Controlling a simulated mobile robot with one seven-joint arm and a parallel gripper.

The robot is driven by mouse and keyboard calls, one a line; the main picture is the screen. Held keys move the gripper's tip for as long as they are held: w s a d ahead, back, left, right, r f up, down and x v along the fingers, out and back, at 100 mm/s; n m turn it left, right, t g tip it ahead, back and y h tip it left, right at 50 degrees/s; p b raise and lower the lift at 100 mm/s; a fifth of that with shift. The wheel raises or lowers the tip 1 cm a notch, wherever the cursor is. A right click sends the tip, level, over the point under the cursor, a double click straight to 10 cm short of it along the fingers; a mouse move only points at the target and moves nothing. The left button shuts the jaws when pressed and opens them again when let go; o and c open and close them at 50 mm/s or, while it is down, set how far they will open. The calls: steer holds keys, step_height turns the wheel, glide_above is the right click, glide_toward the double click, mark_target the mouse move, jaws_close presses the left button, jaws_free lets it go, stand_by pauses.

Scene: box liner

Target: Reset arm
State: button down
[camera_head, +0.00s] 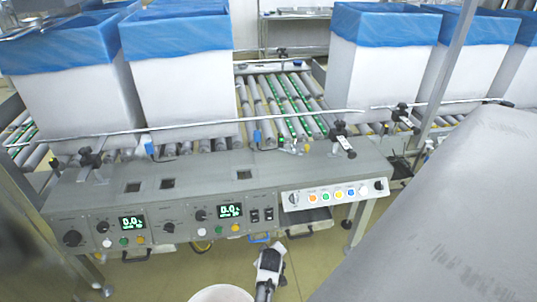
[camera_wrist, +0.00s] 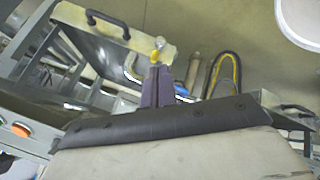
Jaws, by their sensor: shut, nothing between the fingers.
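My gripper (camera_head: 272,258) is at the bottom centre of the head view, in front of the grey control console (camera_head: 185,185) and below its front edge. In the wrist view two dark purple-grey fingers (camera_wrist: 158,86) lie side by side, closed, with nothing between them. Whether the fingertips touch anything is not clear. The wrist view's lower part is filled by a pale body with a black edge.
Several white boxes (camera_head: 185,95) with blue liners (camera_head: 175,32) stand on a roller conveyor (camera_head: 285,100) behind the console. A button panel (camera_head: 335,194) is on its right. A white round object (camera_head: 222,293) is at the bottom edge. Yellow floor (camera_head: 318,262) shows beside my gripper.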

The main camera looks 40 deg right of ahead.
steer(key=s+r, duration=0.4)
steer(key=r, duration=0.1)
steer(key=shift+s+d+r, duration=0.15)
steer(key=shift+s+r, duration=0.05)
steer(key=shift+s, duration=0.05)
